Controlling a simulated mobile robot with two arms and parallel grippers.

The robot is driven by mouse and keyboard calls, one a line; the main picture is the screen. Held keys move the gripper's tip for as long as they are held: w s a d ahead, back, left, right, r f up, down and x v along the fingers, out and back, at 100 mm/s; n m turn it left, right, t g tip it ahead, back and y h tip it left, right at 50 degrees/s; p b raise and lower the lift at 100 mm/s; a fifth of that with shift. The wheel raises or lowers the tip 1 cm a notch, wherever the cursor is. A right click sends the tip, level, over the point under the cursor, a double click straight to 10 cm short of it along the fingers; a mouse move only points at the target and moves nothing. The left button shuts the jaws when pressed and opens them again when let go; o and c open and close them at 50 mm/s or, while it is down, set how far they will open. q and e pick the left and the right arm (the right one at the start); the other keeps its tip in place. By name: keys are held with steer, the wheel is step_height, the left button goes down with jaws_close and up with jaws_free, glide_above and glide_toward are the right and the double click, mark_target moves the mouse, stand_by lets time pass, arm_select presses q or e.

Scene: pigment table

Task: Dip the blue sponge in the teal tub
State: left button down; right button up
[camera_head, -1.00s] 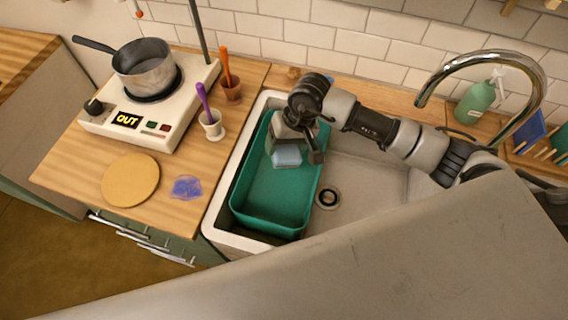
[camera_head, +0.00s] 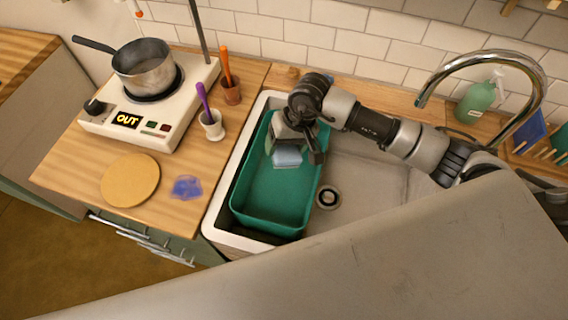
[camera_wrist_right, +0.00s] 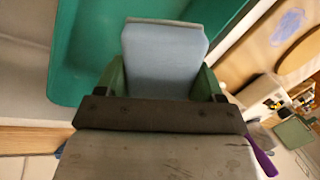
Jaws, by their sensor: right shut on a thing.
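The blue sponge (camera_head: 287,157) is pale blue and hangs below my right gripper (camera_head: 288,146), within the outline of the teal tub in the head view. The teal tub (camera_head: 272,205) stands in the white sink. In the right wrist view, the sponge (camera_wrist_right: 163,60) sits between the green fingers of my right gripper (camera_wrist_right: 162,85), which is shut on it. The tub (camera_wrist_right: 95,60) shows behind it. I cannot tell whether the sponge touches the tub's bottom. My left gripper is not in view.
The sink (camera_head: 365,185) has a drain right of the tub. A chrome tap (camera_head: 490,58) arches at the right. Left on the counter are a hot plate (camera_head: 128,122) with a pot (camera_head: 145,67), a round board (camera_head: 130,180), a blue smear (camera_head: 186,188) and two small cups.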

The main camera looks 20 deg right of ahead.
steer(key=shift+r, duration=0.1)
stand_by(0.4)
steer(key=shift+r+p, duration=0.5)
steer(key=shift+r, duration=1.45)
steer(key=shift+d, duration=0.1)
